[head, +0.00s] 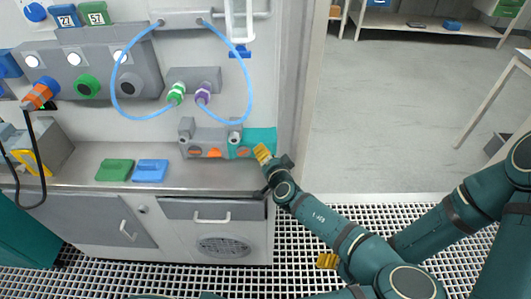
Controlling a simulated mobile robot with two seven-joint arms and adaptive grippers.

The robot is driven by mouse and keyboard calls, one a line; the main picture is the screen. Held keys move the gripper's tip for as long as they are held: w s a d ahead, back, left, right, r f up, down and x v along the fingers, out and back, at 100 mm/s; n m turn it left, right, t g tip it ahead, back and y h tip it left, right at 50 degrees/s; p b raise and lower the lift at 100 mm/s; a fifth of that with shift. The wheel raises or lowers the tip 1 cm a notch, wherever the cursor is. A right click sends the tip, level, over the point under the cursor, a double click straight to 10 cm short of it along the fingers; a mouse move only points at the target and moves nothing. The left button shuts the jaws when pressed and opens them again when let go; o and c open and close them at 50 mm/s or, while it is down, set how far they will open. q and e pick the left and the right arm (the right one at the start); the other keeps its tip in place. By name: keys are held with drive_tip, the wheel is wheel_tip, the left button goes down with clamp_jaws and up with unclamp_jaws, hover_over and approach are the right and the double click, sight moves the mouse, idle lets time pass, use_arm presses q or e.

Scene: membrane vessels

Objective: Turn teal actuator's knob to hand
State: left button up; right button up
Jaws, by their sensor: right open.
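The teal actuator (262,136) is a small teal block at the right end of a grey valve row, on the back panel just above the steel counter. I cannot make out its knob clearly; the gripper is close in front of that area. My right gripper (264,155) has yellow fingertips and is open, just below and in front of the teal block. I cannot tell whether it touches the block. A yellow fingertip-like part (327,261) shows low in the view beside my right arm; it may be my left gripper, mostly hidden, and its jaw state is unclear.
Grey valve bodies (205,141) with orange marks stand left of the teal block. Blue tubing (250,85) loops above them. Green (115,170) and blue (151,171) blocks lie on the counter (215,178). The floor (415,110) at right is open.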

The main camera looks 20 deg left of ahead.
use_arm(q)
clamp_jaws()
drive_tip(key=shift+r, duration=0.1)
drive_tip(key=shift+r+n+h+p, duration=0.15)
drive_tip(key=shift+n+h+p, duration=0.35)
drive_tip(key=shift+n, duration=0.2)
drive_tip(key=shift+a+n+h+p, duration=0.15)
drive_tip(key=shift+n+h+p, duration=0.35)
drive_tip(key=shift+n, duration=0.4)
drive_tip(key=shift+a+n+h, duration=0.1)
drive_tip(key=shift+n+h, duration=0.4)
drive_tip(key=shift+n, duration=0.2)
drive_tip(key=shift+s+n+h, duration=0.1)
drive_tip(key=shift+n+h, duration=0.4)
drive_tip(key=shift+n, duration=0.2)
drive_tip(key=shift+r, duration=0.1)
